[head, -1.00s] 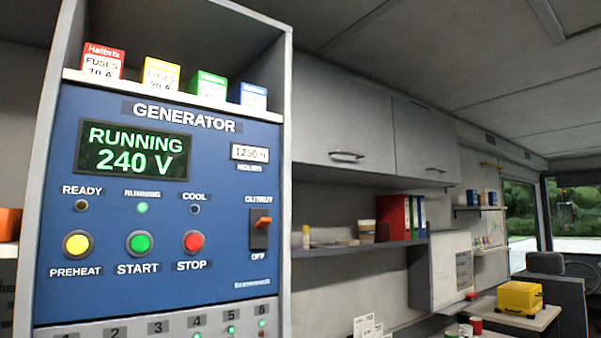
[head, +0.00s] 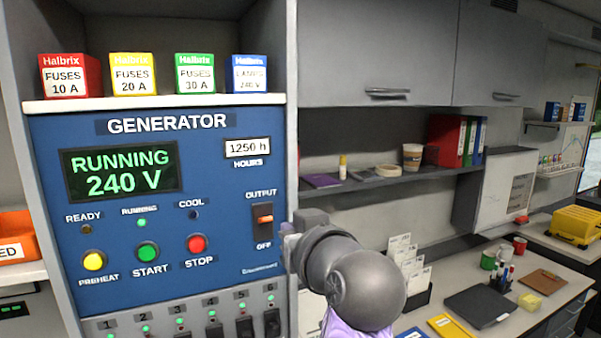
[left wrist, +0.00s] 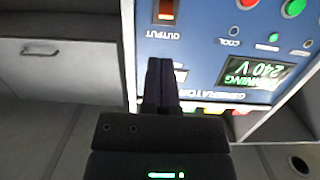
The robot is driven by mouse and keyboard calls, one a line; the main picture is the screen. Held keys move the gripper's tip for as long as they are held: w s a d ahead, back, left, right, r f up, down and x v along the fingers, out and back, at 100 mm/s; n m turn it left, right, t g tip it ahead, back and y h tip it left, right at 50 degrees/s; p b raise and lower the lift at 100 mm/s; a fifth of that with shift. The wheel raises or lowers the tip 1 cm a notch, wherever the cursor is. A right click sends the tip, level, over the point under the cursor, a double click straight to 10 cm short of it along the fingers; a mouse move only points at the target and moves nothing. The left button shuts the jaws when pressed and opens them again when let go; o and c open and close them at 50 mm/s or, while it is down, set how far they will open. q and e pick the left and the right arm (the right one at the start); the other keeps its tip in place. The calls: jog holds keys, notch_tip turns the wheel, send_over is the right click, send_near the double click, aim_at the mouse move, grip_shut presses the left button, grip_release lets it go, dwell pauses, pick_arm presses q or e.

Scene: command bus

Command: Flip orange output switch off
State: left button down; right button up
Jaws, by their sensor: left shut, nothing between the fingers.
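The orange output switch (head: 265,219) is a small orange lever on a dark plate, at the right side of the blue generator panel (head: 215,262). "OUTPUT" is printed above it and "OFF" below; the lever seems to sit toward the OUTPUT side. My left gripper (head: 288,228) is just right of the switch in the head view, mostly hidden behind its own wrist. In the left wrist view, upside down, the shut, empty fingers (left wrist: 161,75) point toward the panel, with the switch (left wrist: 165,12) beyond their tips and apart from them. My right gripper is not in view.
The display (head: 122,172) reads RUNNING 240 V. Preheat, start (head: 147,252) and stop (head: 197,244) buttons sit left of the switch. Fuse boxes (head: 132,74) stand on the ledge above, small toggles (head: 243,327) below. A desk with card holders (head: 405,262) lies right.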

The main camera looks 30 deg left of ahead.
aim_at(262, 206)
pick_arm(q)
jog(key=shift+s+a+r+n, duration=0.1)
jog(key=shift+s+r+n, duration=0.2)
jog(key=shift+r, duration=0.15)
jog(key=shift+a, duration=0.1)
jog(key=p+x, duration=0.3)
jog(key=x, duration=0.5)
jog(key=shift+w+a+r, duration=0.1)
jog(key=shift+w+a, duration=0.15)
jog(key=shift+w+a+f+p, duration=0.2)
jog(key=shift+w+a+p, duration=0.15)
jog(key=shift+w+a, duration=0.1)
